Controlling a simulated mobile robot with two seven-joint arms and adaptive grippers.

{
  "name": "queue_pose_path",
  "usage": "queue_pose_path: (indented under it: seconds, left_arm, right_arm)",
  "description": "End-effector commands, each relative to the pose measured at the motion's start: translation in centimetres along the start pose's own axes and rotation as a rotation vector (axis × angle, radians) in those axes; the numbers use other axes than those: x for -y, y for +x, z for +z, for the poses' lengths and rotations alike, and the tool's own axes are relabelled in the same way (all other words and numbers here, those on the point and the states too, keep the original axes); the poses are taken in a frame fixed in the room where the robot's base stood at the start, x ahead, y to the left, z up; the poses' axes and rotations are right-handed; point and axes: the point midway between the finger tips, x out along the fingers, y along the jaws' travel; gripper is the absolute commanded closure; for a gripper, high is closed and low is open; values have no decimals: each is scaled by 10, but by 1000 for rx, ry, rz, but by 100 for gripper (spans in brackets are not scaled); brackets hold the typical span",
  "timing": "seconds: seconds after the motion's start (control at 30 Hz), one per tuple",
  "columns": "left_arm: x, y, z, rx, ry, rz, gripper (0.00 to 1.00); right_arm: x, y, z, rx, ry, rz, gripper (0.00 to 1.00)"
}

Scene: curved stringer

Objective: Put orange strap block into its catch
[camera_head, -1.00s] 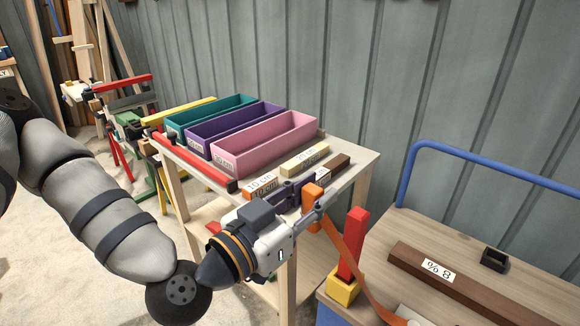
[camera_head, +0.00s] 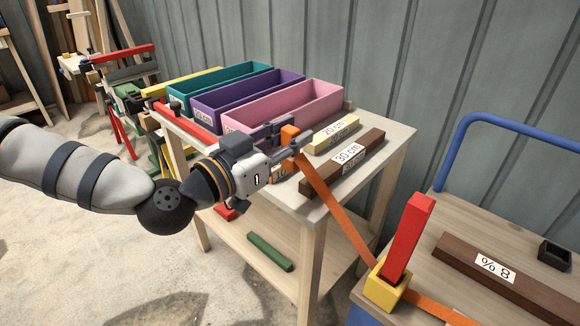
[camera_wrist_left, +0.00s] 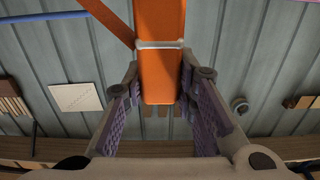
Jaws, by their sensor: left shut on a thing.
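My left gripper (camera_head: 290,150) is shut on the orange strap block (camera_head: 290,134), above the near part of the wooden table. In the left wrist view the orange block (camera_wrist_left: 160,75) stands between the two fingers, with a pale band across it. An orange strap (camera_head: 338,210) runs from the block down to a yellow base (camera_head: 385,289) with a red post (camera_head: 410,238), then on along the cart top. A small black open holder (camera_head: 555,254) sits on the cart at right; I cannot tell whether it is the catch. My right gripper is out of view.
Teal (camera_head: 225,87), purple (camera_head: 245,98) and pink (camera_head: 290,105) bins stand on the table. A yellow block (camera_head: 331,135) and a brown 30 cm block (camera_head: 340,163) lie close to the gripper. A brown beam (camera_head: 500,270) and blue handle (camera_head: 515,122) occupy the cart.

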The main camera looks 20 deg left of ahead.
Motion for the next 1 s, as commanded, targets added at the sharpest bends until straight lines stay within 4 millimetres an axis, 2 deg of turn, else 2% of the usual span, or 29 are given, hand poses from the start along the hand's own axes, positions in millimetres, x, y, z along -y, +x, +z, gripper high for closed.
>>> queue_pose_path:
  seconds: [0.03,0.27,0.33,0.43,0.83,0.87,0.9,0.93,1.0]
  left_arm:
    - [8,4,19,8,-3,-4,100]
    - [26,13,38,3,-2,-2,100]
    - [32,15,49,6,-2,-2,100]
    - [29,14,71,8,-3,0,100]
    - [29,14,76,1,-1,0,100]
    - [29,14,75,1,-1,0,68]
    - [29,14,75,1,-1,0,59]
    - [29,14,75,1,-1,0,54]
    - [29,14,75,1,-1,0,54]
  right_arm:
    - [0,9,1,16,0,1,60]
    - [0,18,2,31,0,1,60]
    - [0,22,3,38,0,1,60]
    - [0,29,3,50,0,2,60]
    - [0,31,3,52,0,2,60]
    - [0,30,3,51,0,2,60]
    - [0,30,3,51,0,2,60]
    - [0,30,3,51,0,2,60]
    - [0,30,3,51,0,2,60]
